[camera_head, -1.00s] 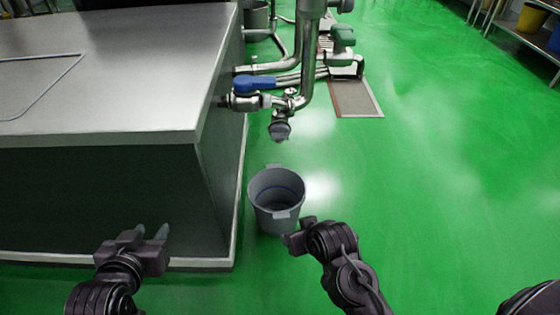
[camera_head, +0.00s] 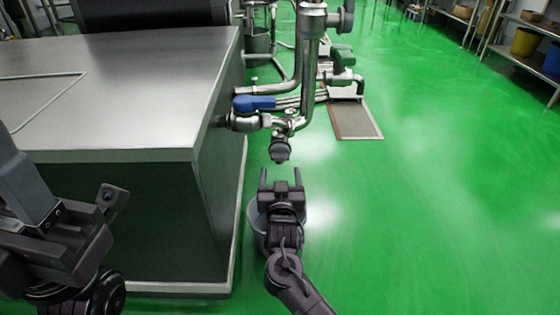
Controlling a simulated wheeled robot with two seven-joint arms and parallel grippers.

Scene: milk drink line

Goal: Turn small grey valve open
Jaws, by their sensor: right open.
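The small grey valve (camera_head: 280,150) sits at the lower end of the short pipe branch below the steel pipework, in the middle of the head view. My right gripper (camera_head: 281,176) is open and empty. Its two fingers point away from me, just below the valve in the picture, with a visible gap between them and it. My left gripper (camera_head: 60,225) is large and close at the lower left, near the steel cabinet. Its jaw opening does not show clearly.
A blue-handled valve (camera_head: 254,103) is on the pipe just above. A steel cabinet (camera_head: 110,90) fills the left. A grey bucket (camera_head: 257,228) on the floor is mostly hidden behind my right gripper.

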